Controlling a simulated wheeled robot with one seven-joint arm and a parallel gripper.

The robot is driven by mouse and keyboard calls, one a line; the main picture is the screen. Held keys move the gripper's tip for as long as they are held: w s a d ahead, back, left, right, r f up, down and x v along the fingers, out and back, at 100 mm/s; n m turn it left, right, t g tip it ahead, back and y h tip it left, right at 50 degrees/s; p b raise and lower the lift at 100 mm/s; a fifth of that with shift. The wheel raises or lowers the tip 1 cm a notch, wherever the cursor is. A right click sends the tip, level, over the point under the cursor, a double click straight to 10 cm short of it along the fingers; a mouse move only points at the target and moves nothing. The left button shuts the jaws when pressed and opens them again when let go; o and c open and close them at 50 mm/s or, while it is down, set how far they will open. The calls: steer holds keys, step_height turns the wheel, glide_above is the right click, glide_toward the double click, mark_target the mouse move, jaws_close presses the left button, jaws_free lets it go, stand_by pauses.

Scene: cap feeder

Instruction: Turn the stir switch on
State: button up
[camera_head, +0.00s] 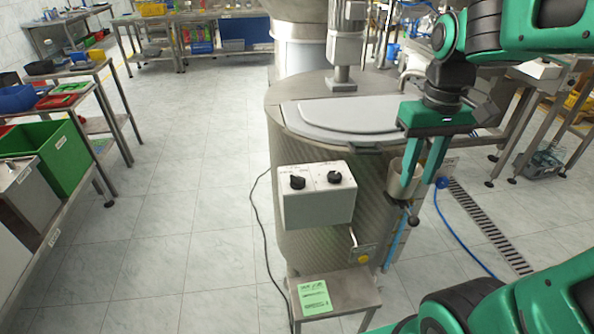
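A white control box (316,206) is mounted on the front of the round steel vat (335,245). It carries two black rotary knobs side by side on its sloping top: a left knob (297,182) and a right knob (334,176). Their labels are too small to read, so I cannot tell which is the stir switch. The pointer directions are also too small to tell surely. My green gripper (416,190) points down to the right of the box, in front of the vat's right side. Its two fingers are apart, with nothing clearly held between them. It appears clear of both knobs.
The vat has a pale lid (350,118) and a motor column (345,50) on top. Near my fingers are a blue hose (456,232) and a black-knobbed valve (413,221). A small steel step (338,296) with a green sheet stands below. Open floor lies left.

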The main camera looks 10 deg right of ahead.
steer(key=w+a+r+n, duration=0.3)
steer(key=w+a+n, duration=0.2)
steer(key=w+a, duration=0.35)
step_height(320, 180, up, 2)
steer(key=r+n, duration=0.1)
steer(key=n, duration=0.3)
glide_above(298, 176)
step_height(298, 176, down, 11)
steer(key=shift+f, duration=0.1)
jaws_close()
